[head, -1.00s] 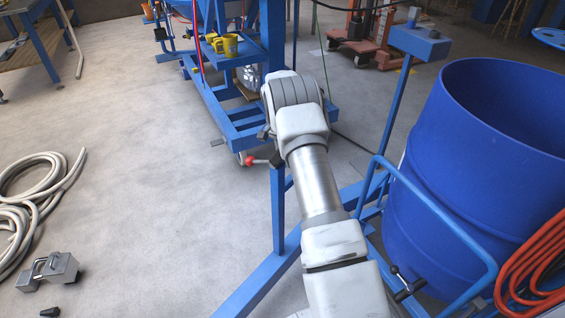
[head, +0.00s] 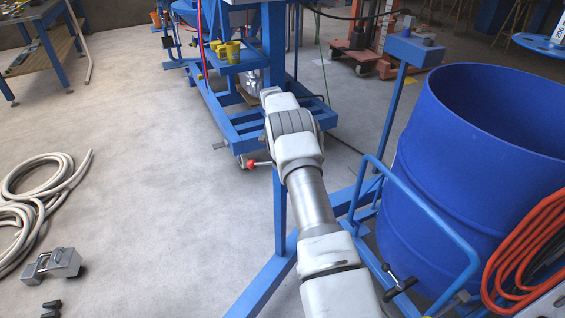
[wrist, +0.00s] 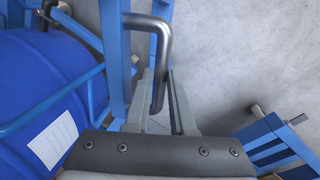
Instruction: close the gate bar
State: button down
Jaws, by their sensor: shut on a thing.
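A bent grey metal handle (wrist: 160,62) runs down between the two fingers of my gripper (wrist: 159,75) in the wrist view. My gripper is shut on it. The handle's upper end meets a flat blue bar (wrist: 114,60) just left of the fingers. I take this bar to be the gate bar, but cannot tell for sure. In the head view my own arm hides the handle and the fingertips. A curved blue tube frame (head: 428,222) stands in front of the blue drum (head: 475,170), which also shows in the wrist view (wrist: 35,80).
Coiled pale hose (head: 45,205) and a grey metal block (head: 52,265) lie on the floor at left. An orange hose (head: 525,255) hangs at right.

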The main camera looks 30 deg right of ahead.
dwell(0.4)
jog(key=c, duration=0.8)
grip_release()
jog(key=shift+o, duration=0.2)
notch_tip(320, 180, up, 17)
jog(key=w+a+p, duration=0.1)
jog(key=w+p, duration=0.1)
jog(key=p, duration=1)
jog(key=shift+w+a, duration=0.3)
jog(key=shift+p, duration=0.3)
